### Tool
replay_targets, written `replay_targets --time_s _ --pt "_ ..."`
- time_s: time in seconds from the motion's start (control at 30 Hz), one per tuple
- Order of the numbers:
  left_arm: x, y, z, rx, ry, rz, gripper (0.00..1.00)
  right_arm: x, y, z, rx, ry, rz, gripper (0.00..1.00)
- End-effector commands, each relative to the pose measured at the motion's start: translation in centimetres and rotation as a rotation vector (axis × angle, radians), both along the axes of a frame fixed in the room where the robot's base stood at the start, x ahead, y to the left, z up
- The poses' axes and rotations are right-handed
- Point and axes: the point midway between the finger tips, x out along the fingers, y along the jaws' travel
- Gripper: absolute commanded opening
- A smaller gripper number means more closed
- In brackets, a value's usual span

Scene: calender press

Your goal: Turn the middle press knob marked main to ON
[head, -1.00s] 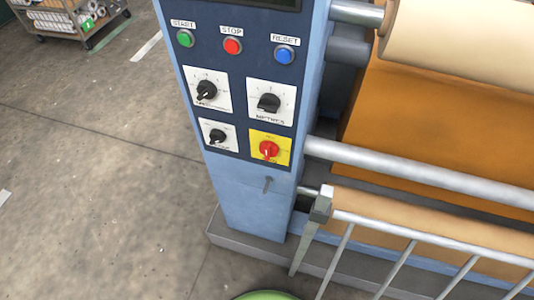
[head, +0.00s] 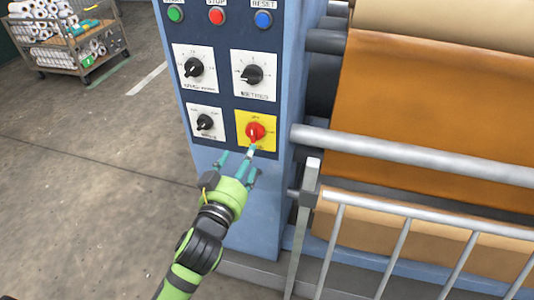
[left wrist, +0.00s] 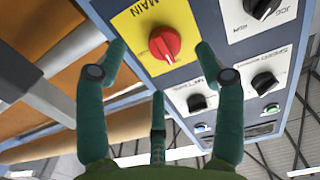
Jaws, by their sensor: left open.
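The red main knob (head: 255,130) sits on a yellow plate (head: 242,118) at the lower right of the control panel. In the left wrist view the red knob (left wrist: 165,44) is close, and its yellow plate (left wrist: 131,27) reads MAIN. A pale mark shows on the knob; I cannot tell which setting it points to. My left gripper (head: 239,163) is just below and in front of the knob, fingers spread and empty. In the left wrist view the open fingers (left wrist: 160,66) lie around the line to the knob, apparently not touching it. My right gripper is not in view.
Black knobs (head: 204,122) on white plates sit beside and above the yellow plate. Green, red and blue buttons (head: 216,16) are at the top. Rollers and a railing (head: 405,228) stand to the right. A cart of rolls (head: 70,40) is far left; the floor between is clear.

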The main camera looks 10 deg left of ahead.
Motion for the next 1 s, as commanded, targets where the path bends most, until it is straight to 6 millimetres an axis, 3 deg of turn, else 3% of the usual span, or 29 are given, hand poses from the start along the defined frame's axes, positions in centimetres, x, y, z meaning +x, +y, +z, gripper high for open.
replay_targets --time_s 0.17,0.6,0.93,0.97,1.0 --pt "0.4 0.1 1.8 -0.01 -0.039 0.004 0.69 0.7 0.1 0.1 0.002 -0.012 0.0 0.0" --pt "6.2 -0.2 1.7 -0.01 -0.036 0.002 0.69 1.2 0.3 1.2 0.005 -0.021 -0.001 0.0" --pt "6.7 -0.2 1.6 -0.011 -0.035 0.002 0.69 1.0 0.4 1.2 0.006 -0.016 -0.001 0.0" --pt "6.7 -0.2 1.6 -0.011 -0.035 0.002 0.61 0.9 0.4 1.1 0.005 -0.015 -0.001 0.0" --pt "6.7 -0.2 1.6 -0.011 -0.035 0.002 0.45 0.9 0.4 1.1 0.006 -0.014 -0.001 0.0"
